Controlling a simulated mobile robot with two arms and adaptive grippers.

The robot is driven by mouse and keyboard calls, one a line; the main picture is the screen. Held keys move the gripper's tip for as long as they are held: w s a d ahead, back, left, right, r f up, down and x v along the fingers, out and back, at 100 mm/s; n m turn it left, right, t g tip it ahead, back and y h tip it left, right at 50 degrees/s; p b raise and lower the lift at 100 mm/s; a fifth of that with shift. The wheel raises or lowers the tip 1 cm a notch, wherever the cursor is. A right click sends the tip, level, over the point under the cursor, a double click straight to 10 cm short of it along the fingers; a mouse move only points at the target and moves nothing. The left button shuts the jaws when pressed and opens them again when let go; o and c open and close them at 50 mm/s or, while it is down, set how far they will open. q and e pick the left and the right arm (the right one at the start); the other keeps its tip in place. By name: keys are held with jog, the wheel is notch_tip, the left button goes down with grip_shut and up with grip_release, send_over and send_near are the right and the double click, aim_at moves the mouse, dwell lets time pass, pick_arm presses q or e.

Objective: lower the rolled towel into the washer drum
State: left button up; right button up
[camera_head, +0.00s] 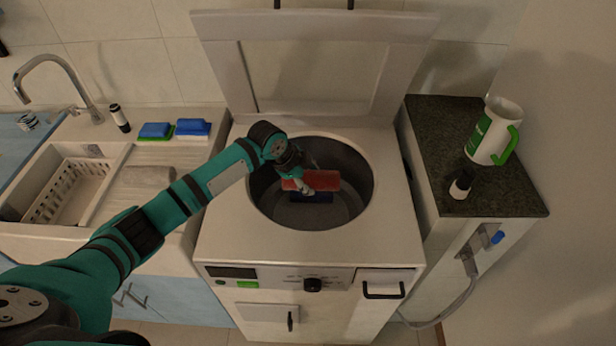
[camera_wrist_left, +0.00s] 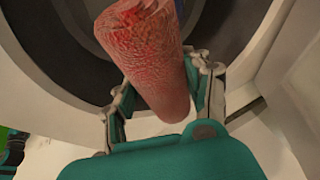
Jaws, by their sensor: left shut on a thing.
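The rolled towel (camera_head: 322,180) is red and lies across my left gripper (camera_head: 300,184), inside the round opening of the washer drum (camera_head: 345,212). My left gripper is shut on the towel. In the left wrist view the towel (camera_wrist_left: 145,55) sits between the two fingers of my left gripper (camera_wrist_left: 160,95), with the dark drum opening (camera_wrist_left: 225,35) behind it. The drum belongs to a white top-loading washer (camera_head: 230,245) with its lid (camera_head: 310,70) raised. A dark blue thing (camera_head: 312,197) shows below the towel in the drum. My right gripper is not in view.
A sink with a white basket (camera_head: 70,190) and faucet (camera_head: 60,65) is at the left, with blue sponges (camera_head: 192,128) on the counter.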

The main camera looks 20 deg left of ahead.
pick_arm(q)
jog(key=shift+f+b, duration=6.25)
jog(key=shift+f, duration=2.75)
jog(key=o, duration=1.3)
jog(key=v, duration=1.2)
jog(key=shift+s, duration=0.1)
